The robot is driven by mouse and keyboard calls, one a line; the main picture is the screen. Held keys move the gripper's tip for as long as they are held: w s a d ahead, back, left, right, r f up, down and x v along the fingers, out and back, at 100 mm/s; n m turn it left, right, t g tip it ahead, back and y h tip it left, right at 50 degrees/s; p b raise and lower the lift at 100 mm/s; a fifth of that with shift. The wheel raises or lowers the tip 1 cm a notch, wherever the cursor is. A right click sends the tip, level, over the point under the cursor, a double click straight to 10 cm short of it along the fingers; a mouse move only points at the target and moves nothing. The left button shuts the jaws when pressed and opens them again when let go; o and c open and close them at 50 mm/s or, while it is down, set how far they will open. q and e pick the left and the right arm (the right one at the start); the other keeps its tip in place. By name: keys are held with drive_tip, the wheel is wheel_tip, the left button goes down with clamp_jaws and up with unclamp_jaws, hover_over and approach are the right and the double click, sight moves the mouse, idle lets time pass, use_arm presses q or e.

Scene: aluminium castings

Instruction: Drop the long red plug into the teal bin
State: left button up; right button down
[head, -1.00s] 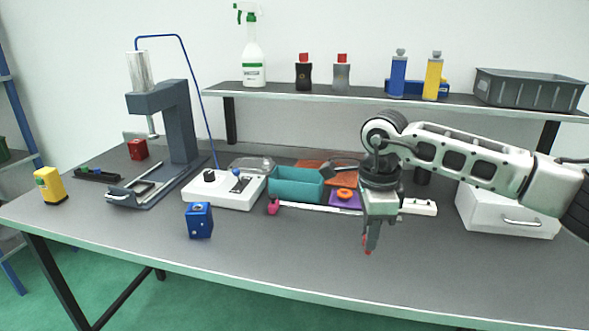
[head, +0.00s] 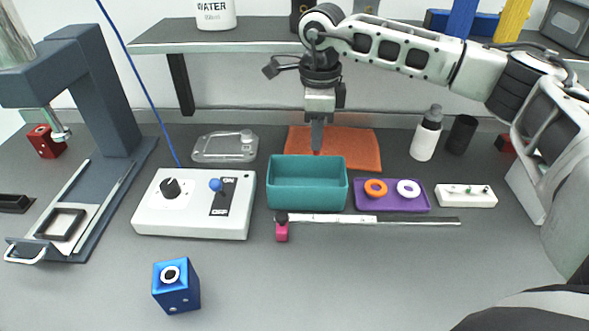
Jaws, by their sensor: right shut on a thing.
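The teal bin (head: 308,197) stands at the middle of the table, open at the top; I see part of its inside. My right gripper (head: 317,149) points down, its fingertips at the bin's back rim in the picture. I cannot tell whether they are over the bin or behind it. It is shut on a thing. The long red plug does not show now; a red tip showed below these jaws one second ago, so it is likely hidden at the fingertips. My left gripper is not in view.
An orange mat (head: 362,148) lies behind the bin. A purple tray (head: 393,204) with two rings is to its right, a white switch box (head: 195,208) to its left. A long thin tool (head: 380,220) lies in front. A blue block (head: 176,286) stands at the front left.

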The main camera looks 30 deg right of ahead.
sight(317, 155)
drive_tip(key=shift+s+f, duration=0.15)
drive_tip(key=shift+f, duration=0.3)
wheel_tip(317, 155, down, 4)
drive_tip(key=shift+s+b, duration=0.15)
drive_tip(key=shift+b, duration=0.7)
drive_tip(key=shift+f, duration=0.35)
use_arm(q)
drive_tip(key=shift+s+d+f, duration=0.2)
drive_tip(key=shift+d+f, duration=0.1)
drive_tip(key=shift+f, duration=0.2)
use_arm(e)
drive_tip(key=c, duration=1.2)
unclamp_jaws()
